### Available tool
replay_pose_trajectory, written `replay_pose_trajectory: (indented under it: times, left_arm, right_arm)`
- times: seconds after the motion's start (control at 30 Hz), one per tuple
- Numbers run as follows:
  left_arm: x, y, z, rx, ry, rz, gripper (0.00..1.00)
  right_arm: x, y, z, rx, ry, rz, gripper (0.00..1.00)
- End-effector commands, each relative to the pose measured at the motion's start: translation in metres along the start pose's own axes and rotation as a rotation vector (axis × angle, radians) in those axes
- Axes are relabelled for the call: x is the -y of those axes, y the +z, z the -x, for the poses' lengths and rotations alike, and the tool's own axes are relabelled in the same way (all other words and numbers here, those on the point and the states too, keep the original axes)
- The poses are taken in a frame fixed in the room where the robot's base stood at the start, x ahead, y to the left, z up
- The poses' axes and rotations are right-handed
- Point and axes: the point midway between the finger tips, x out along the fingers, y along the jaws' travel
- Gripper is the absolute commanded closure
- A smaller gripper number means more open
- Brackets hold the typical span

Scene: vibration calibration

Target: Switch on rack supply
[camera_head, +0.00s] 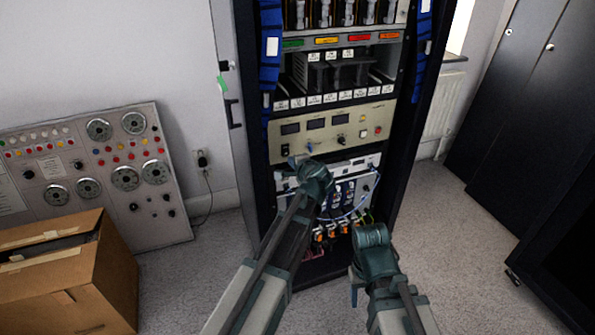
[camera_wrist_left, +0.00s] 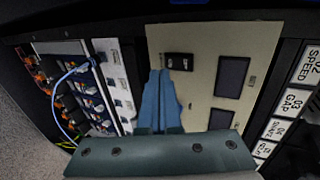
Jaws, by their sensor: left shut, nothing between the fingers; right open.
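The rack supply (camera_head: 330,130) is a beige panel with dark displays, knobs and coloured buttons in the tall rack. In the left wrist view its panel (camera_wrist_left: 205,110) shows two dark displays and a black switch (camera_wrist_left: 179,62). The switch (camera_head: 285,149) also shows at the panel's lower left in the head view. My left gripper (camera_head: 297,161) is shut and empty, just below the switch. In the left wrist view its blue fingertips (camera_wrist_left: 159,74) appear close beside the switch; I cannot tell whether they touch. My right gripper (camera_head: 355,293) is open, low in front of the rack and partly hidden.
A white unit (camera_head: 355,165) and cabling sit below the supply; labelled modules (camera_head: 340,80) sit above. A cardboard box (camera_head: 70,270) and a grey control panel (camera_head: 90,170) stand at left. Dark cabinets (camera_head: 520,100) stand at right. Floor (camera_head: 450,225) is clear right of the rack.

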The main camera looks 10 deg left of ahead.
Motion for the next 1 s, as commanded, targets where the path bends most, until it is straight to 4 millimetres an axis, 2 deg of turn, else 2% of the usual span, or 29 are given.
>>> replay_pose_trajectory:
  times: [0.1, 0.3, 1.0]
  left_arm:
    - [0.006, -0.001, -0.017, 0.001, -0.001, 0.0, 1.0]
    - [0.01, 0.0, -0.027, 0.0, -0.001, -0.001, 1.0]
    - [0.01, 0.0, -0.033, 0.0, -0.001, 0.0, 1.0]
  right_arm:
    - [0.0, 0.0, -0.001, 0.0, 0.0, 0.0, 0.44]
    - [0.0, 0.0, -0.002, 0.0, 0.0, 0.0, 0.44]
    - [0.0, 0.0, -0.004, 0.0, 0.0, 0.0, 0.44]
